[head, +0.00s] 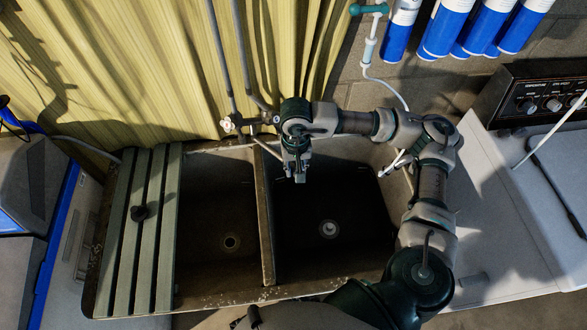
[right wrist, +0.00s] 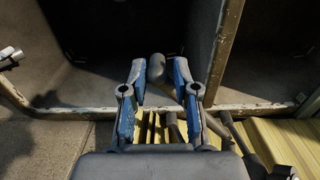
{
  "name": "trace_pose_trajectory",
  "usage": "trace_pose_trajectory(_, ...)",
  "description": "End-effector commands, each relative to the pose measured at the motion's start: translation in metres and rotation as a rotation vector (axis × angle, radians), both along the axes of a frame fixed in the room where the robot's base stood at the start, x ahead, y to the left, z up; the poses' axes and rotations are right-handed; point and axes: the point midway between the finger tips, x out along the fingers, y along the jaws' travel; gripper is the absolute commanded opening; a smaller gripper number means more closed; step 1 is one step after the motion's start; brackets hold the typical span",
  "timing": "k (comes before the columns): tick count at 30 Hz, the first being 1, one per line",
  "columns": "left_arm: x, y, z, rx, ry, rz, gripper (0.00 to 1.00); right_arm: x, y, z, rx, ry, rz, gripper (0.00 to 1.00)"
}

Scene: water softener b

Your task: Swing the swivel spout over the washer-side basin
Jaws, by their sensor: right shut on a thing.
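The double sink has a left basin (head: 222,215) and a washer-side right basin (head: 335,235), split by a divider (head: 265,225). My right gripper (head: 297,175) hangs over the back of the right basin, just right of the divider. In the right wrist view its blue-padded fingers (right wrist: 157,72) are shut on the swivel spout, whose dark rounded end (right wrist: 156,66) shows between the tips, over the basin on that view's left. In the head view the gripper hides most of the spout. Tap fittings (head: 230,123) stand at the back rim. My left gripper is not in view.
A slatted board (head: 140,230) with a dark knob covers the sink's left end. The washer (head: 550,90) with a knobbed panel stands at right. Pipes (head: 218,60) and a yellow curtain (head: 150,70) are behind. Blue-and-white cylinders (head: 450,25) hang on the wall.

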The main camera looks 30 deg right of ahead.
Motion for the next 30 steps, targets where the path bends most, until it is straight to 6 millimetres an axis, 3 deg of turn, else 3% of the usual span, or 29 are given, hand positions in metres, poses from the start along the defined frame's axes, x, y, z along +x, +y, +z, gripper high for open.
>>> trace_pose_trajectory(12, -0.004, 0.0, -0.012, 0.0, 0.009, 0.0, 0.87, 0.014, -0.026, 0.0, 0.004, -0.009, -0.008, 0.12)
trace_pose_trajectory(23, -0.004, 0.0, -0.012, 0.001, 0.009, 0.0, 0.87, 0.016, -0.031, 0.002, 0.002, -0.013, -0.009, 0.12)
trace_pose_trajectory(24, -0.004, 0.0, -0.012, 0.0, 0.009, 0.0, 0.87, 0.016, -0.031, 0.003, 0.002, -0.014, -0.009, 0.42)
trace_pose_trajectory(26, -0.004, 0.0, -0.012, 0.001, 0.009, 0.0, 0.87, 0.016, -0.031, 0.002, 0.002, -0.013, -0.009, 0.57)
trace_pose_trajectory(27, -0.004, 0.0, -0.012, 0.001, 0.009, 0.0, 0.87, 0.016, -0.031, 0.002, 0.001, -0.012, -0.009, 0.61)
trace_pose_trajectory(30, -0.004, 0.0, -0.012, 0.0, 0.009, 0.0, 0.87, 0.014, -0.031, 0.002, 0.002, -0.009, -0.007, 0.61)
